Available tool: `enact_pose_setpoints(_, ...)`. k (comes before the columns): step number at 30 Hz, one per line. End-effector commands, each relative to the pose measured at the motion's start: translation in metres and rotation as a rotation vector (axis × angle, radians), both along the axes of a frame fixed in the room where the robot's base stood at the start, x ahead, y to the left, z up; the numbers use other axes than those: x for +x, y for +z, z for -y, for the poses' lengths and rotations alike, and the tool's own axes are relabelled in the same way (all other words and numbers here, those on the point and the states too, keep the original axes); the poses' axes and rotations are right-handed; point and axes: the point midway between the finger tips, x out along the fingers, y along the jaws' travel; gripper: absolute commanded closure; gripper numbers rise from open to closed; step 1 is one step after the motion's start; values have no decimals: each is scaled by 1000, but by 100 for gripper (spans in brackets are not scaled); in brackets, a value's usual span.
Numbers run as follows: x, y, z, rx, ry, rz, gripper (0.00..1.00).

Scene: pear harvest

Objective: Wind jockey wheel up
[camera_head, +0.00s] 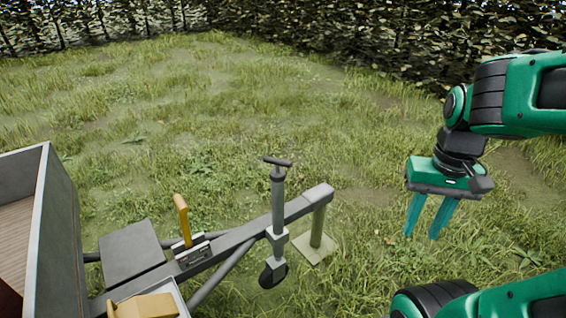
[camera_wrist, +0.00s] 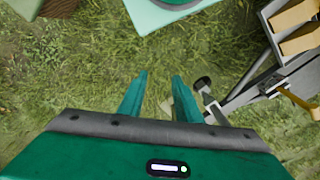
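The jockey wheel (camera_head: 277,200) stands upright, clamped to the near side of a grey drawbar (camera_head: 304,204). Its dark crank handle (camera_head: 277,162) tops the tube, and its black wheel (camera_head: 273,274) hangs below the bar, low over or on the grass; I cannot tell which. In the wrist view the jockey wheel (camera_wrist: 208,99) appears small, right of my fingers, with a dark end that I cannot identify. My gripper (camera_head: 422,236) is to the right of the handle in the head view, fingers down, apart from everything. The wrist view shows the fingers (camera_wrist: 160,76) spread and empty.
A grey trailer box (camera_head: 60,240) stands at the left. An orange lever (camera_head: 183,220) rises from the drawbar. A post on a flat plate (camera_head: 315,248) stands under the drawbar's end. A hedge (camera_head: 400,40) closes the back. Open grass lies between gripper and drawbar.

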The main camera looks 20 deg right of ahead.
Motion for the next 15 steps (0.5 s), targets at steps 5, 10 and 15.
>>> enact_pose_setpoints(5, -8, 5, 0, 0, 6, 11, 63)
enact_pose_setpoints(10, 23, 21, 5, 5, 78, 10, 63)
enact_pose_setpoints(15, 97, 45, 5, 19, 248, 3, 63)
